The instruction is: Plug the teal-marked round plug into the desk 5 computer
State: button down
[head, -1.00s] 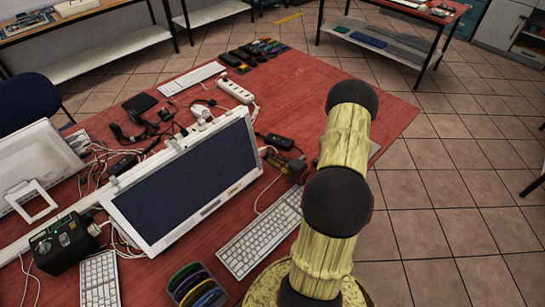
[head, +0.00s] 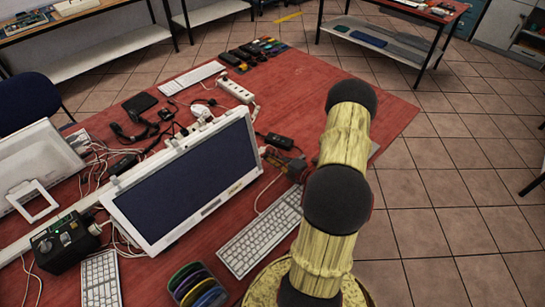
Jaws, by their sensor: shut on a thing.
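My gripper (head: 284,163) shows only in part, small and dark with orange-brown parts, left of my arm beside the right edge of a white-framed computer (head: 190,180). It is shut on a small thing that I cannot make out. My yellow and black arm hides the rest of that spot. The computer stands on the red desk (head: 330,85) with its dark screen facing me; no desk number is readable. I cannot pick out a teal mark or a round plug anywhere.
A white keyboard (head: 262,232) lies before the screen. A dark adapter (head: 279,141), a white power strip (head: 234,90) and tangled cables (head: 150,125) lie behind. A black box (head: 64,240) and a holder with coloured rings (head: 197,287) stand near. The desk's far right is clear.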

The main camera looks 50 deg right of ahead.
jog(key=shift+w+a+p, duration=0.15)
jog(key=shift+a+p, duration=0.3)
jog(key=shift+a, duration=0.65)
dwell(0.3)
jog(key=c, duration=1.7)
grip_release()
jog(key=shift+c, duration=0.2)
jog(key=v, duration=1.2)
